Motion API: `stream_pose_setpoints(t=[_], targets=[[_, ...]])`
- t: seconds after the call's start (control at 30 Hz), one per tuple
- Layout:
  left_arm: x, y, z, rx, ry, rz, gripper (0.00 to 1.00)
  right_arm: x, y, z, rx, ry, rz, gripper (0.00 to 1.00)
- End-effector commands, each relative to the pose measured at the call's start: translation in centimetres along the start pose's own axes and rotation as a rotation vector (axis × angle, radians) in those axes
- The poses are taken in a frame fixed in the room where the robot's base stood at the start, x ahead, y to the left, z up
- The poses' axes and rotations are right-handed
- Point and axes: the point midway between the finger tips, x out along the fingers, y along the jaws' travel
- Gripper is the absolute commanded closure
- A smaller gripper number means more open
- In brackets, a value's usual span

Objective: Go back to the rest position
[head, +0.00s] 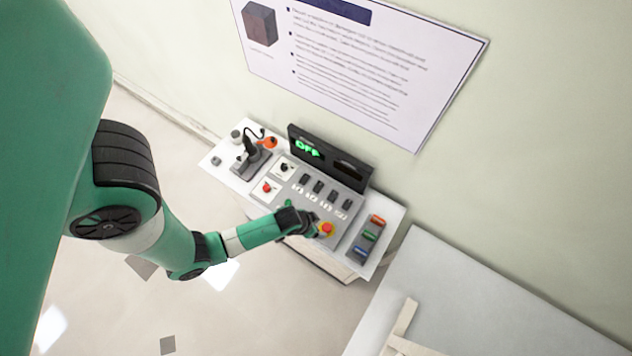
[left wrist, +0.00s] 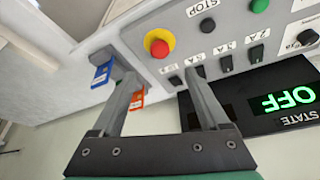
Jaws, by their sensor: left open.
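My left arm reaches in from the left in the head view, and its gripper (head: 312,226) is over the front of the control panel (head: 333,203). The jaws are open, with nothing between the fingers. In the left wrist view the two grey fingers (left wrist: 160,105) point toward the panel. The red emergency button (left wrist: 159,47) on its yellow base lies ahead of the fingertips. The same button (head: 327,228) shows right beside the gripper in the head view. I cannot tell whether a finger touches the panel. My right gripper is not in view.
A black display (head: 330,157) reads OFF in green. A joystick (head: 250,155) stands at the panel's left. A grey table (head: 470,290) is at lower right. A poster (head: 360,60) hangs on the wall. Floor left of the panel is clear.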

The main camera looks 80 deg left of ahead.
Motion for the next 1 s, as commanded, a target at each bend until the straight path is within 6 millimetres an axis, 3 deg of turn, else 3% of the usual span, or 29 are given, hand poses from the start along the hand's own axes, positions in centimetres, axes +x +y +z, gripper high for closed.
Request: stream_pose_setpoints(t=[0.57, 0.67, 0.77, 0.83, 1.0], targets=[[0.0, 0.1, 0.1, 0.003, -0.001, 0.001, 0.22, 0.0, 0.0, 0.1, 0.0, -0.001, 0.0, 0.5], [-0.1, 0.8, -1.4, 0.023, 0.023, 0.013, 0.22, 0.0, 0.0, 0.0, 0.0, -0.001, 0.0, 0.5], [-0.6, 2.5, -6.0, 0.051, 0.098, 0.037, 0.22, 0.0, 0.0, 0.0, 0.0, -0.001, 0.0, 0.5], [-1.8, 4.3, -10.8, 0.072, 0.185, 0.062, 0.22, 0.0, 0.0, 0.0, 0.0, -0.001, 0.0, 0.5], [-8.1, 9.7, -23.7, 0.111, 0.448, 0.147, 0.22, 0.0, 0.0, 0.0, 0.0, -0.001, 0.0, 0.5]])
